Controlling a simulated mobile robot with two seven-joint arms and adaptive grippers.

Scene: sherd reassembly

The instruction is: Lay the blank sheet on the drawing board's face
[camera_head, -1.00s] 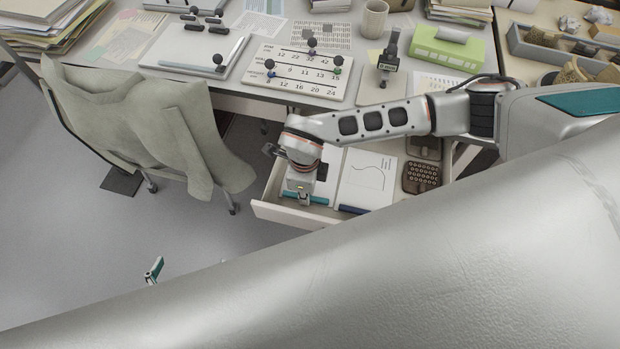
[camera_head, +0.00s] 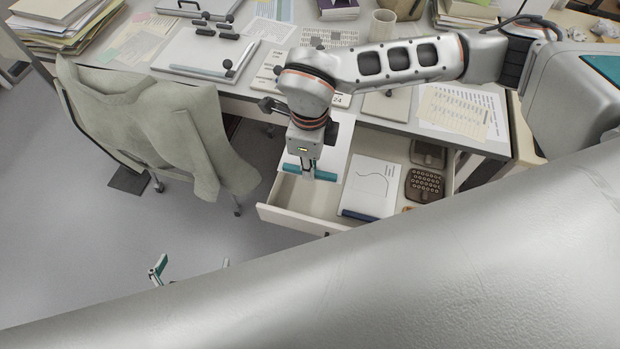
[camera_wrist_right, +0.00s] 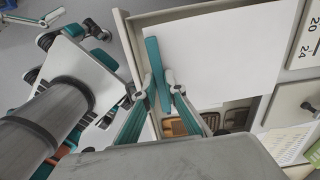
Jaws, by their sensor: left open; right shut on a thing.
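The blank white sheet (camera_head: 337,152) is pinched at one edge by my right gripper (camera_head: 308,170), above the open drawer. The right wrist view shows the sheet (camera_wrist_right: 215,50) spreading away from the teal fingertips (camera_wrist_right: 160,85), covering part of the drawer. The drawing board (camera_head: 205,58) appears to be the pale board on the left half of the desk, with black knobs or clips and a rod on it; the sheet is apart from it. My left gripper (camera_head: 192,266) is open and empty, low over the floor, mostly hidden by my arm.
The open drawer (camera_head: 285,212) holds a notebook with a drawn curve (camera_head: 372,185) and a dark brown gridded item (camera_head: 424,185). A chair with a draped cloth (camera_head: 150,125) stands in front of the desk at left. My right arm hides part of the number board (camera_head: 270,70).

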